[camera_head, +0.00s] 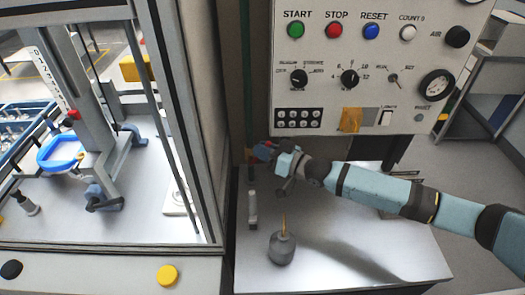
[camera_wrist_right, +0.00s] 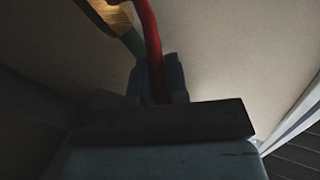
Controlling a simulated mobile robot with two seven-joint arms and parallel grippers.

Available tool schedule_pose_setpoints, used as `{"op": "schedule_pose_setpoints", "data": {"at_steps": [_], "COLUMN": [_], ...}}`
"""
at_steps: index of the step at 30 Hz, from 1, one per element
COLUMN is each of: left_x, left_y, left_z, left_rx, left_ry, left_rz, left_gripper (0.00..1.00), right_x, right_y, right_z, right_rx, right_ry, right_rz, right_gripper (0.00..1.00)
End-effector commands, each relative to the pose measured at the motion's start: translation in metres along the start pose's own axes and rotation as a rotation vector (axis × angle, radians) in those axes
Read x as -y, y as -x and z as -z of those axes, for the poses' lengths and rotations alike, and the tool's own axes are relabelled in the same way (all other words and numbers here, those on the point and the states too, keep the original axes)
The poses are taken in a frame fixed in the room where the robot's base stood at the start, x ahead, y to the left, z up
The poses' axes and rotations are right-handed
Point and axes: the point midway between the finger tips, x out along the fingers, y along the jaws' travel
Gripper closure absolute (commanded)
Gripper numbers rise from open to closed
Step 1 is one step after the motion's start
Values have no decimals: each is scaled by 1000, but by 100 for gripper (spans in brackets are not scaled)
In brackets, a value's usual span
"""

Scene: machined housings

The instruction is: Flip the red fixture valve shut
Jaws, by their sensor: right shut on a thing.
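The red valve handle (camera_wrist_right: 150,35) runs down from the top of the right wrist view as a curved red bar. Its lower part passes between the fingers of my right gripper (camera_wrist_right: 160,85), which is shut on it. A brass valve body (camera_wrist_right: 114,14) and a piece of green pipe (camera_wrist_right: 133,43) show beside the handle. In the head view my right gripper (camera_head: 262,151) is at the green pipe (camera_head: 249,110), left of the control panel, and mostly hides the valve. My left gripper is not in view.
The control panel (camera_head: 375,70) with buttons and knobs hangs just above my right arm. A metal bench (camera_head: 335,270) below holds an oil can (camera_head: 282,248) and a small upright grey part (camera_head: 252,208). A framed machine enclosure (camera_head: 190,130) stands close on the left.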

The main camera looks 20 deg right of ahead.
Motion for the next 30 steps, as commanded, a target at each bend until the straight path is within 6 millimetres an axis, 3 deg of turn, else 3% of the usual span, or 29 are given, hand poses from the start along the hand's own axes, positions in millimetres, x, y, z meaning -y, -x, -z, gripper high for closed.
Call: {"op": "schedule_pose_setpoints", "data": {"at_steps": [21,30], "left_x": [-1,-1], "left_y": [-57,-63], "left_z": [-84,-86], "left_rx": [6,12], "left_ry": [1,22], "left_rz": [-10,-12], "left_gripper": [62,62], "right_x": [-20,-23], "right_y": [22,25], "right_z": [-26,-27], "right_rx": [-390,-476], "right_ry": [-236,-287], "right_rz": [110,134], "right_gripper": [100,100]}}
